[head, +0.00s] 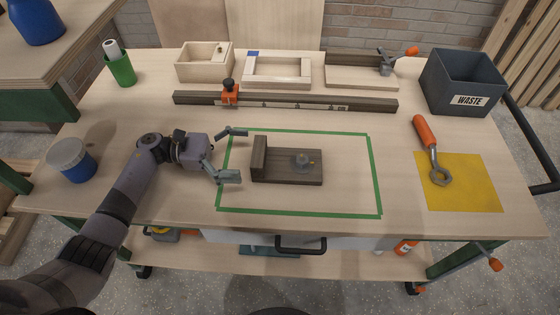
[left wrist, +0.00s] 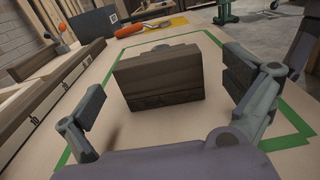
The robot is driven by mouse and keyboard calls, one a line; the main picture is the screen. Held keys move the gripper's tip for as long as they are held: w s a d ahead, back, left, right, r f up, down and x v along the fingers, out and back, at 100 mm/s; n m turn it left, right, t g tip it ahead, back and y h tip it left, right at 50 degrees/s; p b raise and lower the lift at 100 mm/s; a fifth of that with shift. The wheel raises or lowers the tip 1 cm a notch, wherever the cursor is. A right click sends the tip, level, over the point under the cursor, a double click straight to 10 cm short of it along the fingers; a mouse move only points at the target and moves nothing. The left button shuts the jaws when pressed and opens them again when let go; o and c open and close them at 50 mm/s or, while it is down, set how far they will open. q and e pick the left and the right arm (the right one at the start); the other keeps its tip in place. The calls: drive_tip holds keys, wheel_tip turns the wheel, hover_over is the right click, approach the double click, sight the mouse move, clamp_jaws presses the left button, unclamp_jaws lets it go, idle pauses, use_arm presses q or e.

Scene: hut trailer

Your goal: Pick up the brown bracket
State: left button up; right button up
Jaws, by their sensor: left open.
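The brown bracket (head: 285,172) is dark wood, with a flat base and an upright block at its left end. It lies on the workbench inside the green tape rectangle (head: 374,176). My left gripper (head: 236,153) is open just left of the bracket's upright end. In the left wrist view the bracket's upright face (left wrist: 158,78) stands ahead, between the two spread fingers (left wrist: 165,98), with visible gaps on both sides. My right gripper is not in view.
A long dark fence (head: 320,103) with an orange clamp (head: 230,92) lies behind. Wooden boxes (head: 205,62) stand at the back. A waste bin (head: 462,82) is at back right. A blue jar (head: 72,160) stands left.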

sight(262, 150)
use_arm(q)
drive_tip(key=d, duration=0.5)
drive_tip(key=shift+w+d, duration=0.15)
drive_tip(key=shift+d, duration=0.05)
drive_tip(key=shift+r, duration=0.1)
drive_tip(key=c, duration=1.6)
drive_tip(key=shift+o, duration=0.2)
wheel_tip(262, 150, up, 10)
drive_tip(key=shift+r, duration=0.1)
drive_tip(key=shift+f, duration=4.5)
drive_tip(key=shift+f, duration=0.1)
drive_tip(key=shift+f, duration=0.3)
drive_tip(key=shift+f, duration=0.2)
